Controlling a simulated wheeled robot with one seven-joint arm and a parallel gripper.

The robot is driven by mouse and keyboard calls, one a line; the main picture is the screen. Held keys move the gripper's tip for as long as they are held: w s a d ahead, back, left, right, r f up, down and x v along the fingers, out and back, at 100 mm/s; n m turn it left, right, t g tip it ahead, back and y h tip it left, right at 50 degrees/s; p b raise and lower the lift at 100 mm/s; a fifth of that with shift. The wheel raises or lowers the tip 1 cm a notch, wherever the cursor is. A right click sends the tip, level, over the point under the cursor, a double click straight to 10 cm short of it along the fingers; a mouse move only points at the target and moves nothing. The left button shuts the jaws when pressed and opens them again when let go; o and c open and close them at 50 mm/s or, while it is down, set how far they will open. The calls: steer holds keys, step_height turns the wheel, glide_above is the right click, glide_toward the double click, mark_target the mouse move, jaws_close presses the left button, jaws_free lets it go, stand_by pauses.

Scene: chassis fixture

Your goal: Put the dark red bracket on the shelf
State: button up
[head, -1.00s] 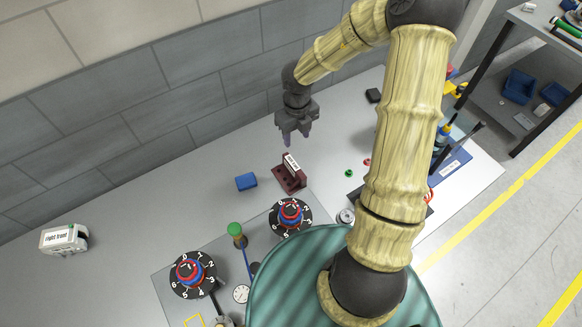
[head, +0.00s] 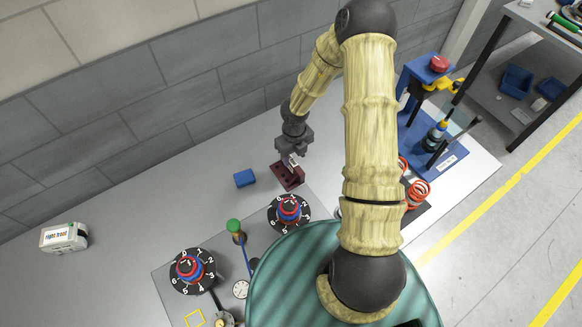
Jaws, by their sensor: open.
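The dark red bracket (head: 287,178) stands on the grey table, to the right of a small blue block. It has a flat foot with holes and an upright part with a white label, now mostly covered. My gripper (head: 291,160) is open, pointing down right at the bracket's upright part. I cannot tell whether the fingers are around the upright or just in front of it. A grey shelf rack (head: 510,75) with dark posts stands at the far right, off the table.
The blue block (head: 245,178) lies close left of the bracket. Dial fixtures (head: 289,211) are in front. A blue press stand (head: 437,150) and red coils (head: 417,190) are at the right. A white labelled box (head: 64,237) is at the far left. The rack holds blue bins (head: 516,82).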

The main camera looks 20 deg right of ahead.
mark_target(292, 162)
steer(key=shift+f, duration=0.15)
steer(key=f, duration=0.1)
steer(key=f+p, duration=0.1)
steer(key=f, duration=0.2)
steer(key=shift+w+a+f, duration=0.1)
steer(key=shift+a+f, duration=0.05)
steer(key=shift+a, duration=0.2)
steer(key=shift+f, duration=0.45)
steer(key=shift+d, duration=0.1)
steer(key=shift+c, duration=0.5)
jaws_close()
